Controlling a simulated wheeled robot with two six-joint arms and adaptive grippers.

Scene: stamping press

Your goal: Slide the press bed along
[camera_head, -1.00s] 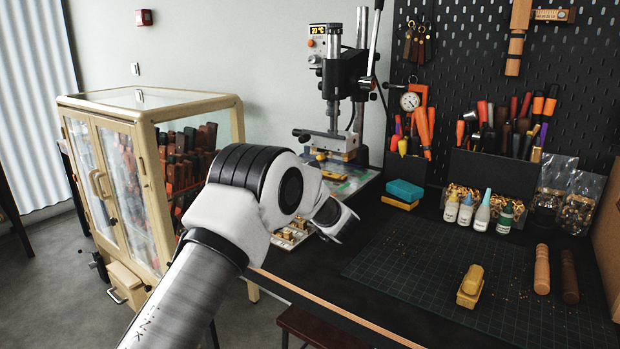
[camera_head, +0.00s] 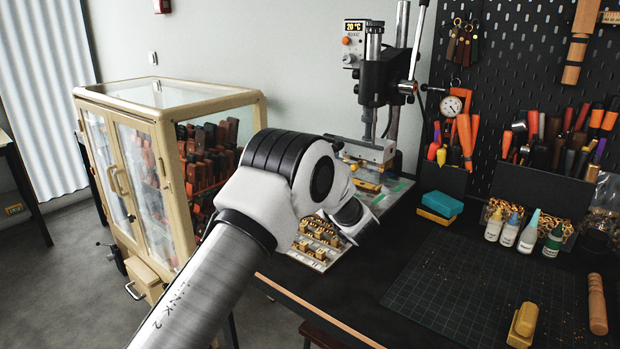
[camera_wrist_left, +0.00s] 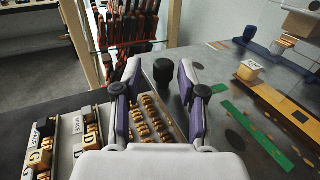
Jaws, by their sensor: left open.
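The stamping press (camera_head: 372,75) stands at the back of the bench. Its bed is a flat grey plate (camera_head: 395,190) with green strips and a brass-coloured block beneath the press head; it also shows at the right in the left wrist view (camera_wrist_left: 232,125). My left arm reaches over the bench front, and its wrist hides its fingers in the head view. In the left wrist view my left gripper (camera_wrist_left: 157,72) is open, its two fingers apart. A black round knob (camera_wrist_left: 163,72) appears between the fingertips; I cannot tell whether they touch it. My right gripper is out of view.
Trays of brass letter stamps (camera_head: 318,245) lie beside the bed, close to my left wrist. A glass-sided cabinet (camera_head: 160,110) stands at left. The mat is mostly clear.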

